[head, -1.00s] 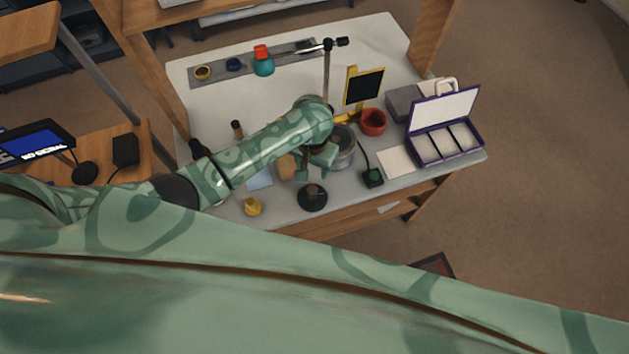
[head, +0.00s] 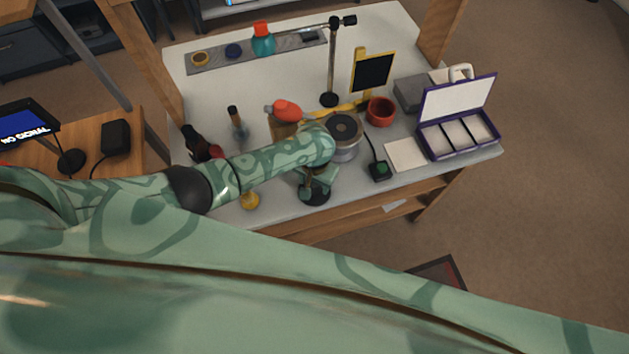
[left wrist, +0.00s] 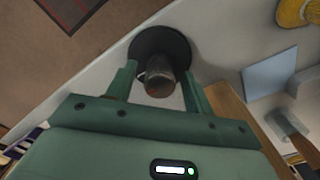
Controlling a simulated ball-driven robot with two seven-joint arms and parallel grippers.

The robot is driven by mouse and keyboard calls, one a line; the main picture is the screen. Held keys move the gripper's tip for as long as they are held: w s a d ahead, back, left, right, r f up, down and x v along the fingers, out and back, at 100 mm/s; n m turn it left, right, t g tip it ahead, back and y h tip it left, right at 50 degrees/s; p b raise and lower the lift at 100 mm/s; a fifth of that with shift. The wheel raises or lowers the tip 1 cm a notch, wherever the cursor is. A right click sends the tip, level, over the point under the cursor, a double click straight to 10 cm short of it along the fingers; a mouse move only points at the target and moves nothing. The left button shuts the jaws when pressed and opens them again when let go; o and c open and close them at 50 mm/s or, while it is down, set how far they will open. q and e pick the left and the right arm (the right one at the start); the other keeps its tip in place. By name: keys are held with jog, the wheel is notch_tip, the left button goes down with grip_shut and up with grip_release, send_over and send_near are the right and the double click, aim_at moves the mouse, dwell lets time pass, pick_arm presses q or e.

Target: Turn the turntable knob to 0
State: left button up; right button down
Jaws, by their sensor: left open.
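A silver round unit with a dark top (head: 344,128), which looks like the turntable, stands on the workbench. A cable runs from its side to a small black box with a green top (head: 378,170), possibly its knob; no dial marking is readable. My left gripper (head: 316,184) is open over a black round base (head: 314,198) at the bench's front edge. In the left wrist view, the open fingers (left wrist: 158,80) are on either side of a dark, brown-tipped post (left wrist: 159,84) rising from that black base (left wrist: 150,42). Contact cannot be told. My right gripper is not in view.
A red bowl (head: 380,111), a white pad (head: 406,154) and a purple-edged open case (head: 458,153) are at the right. A stand pole (head: 332,65) rises behind the round unit. A yellow object (head: 250,201) is left of the black base.

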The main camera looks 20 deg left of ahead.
pick_arm(q)
jog(key=c, duration=1)
jog(key=shift+o, duration=0.2)
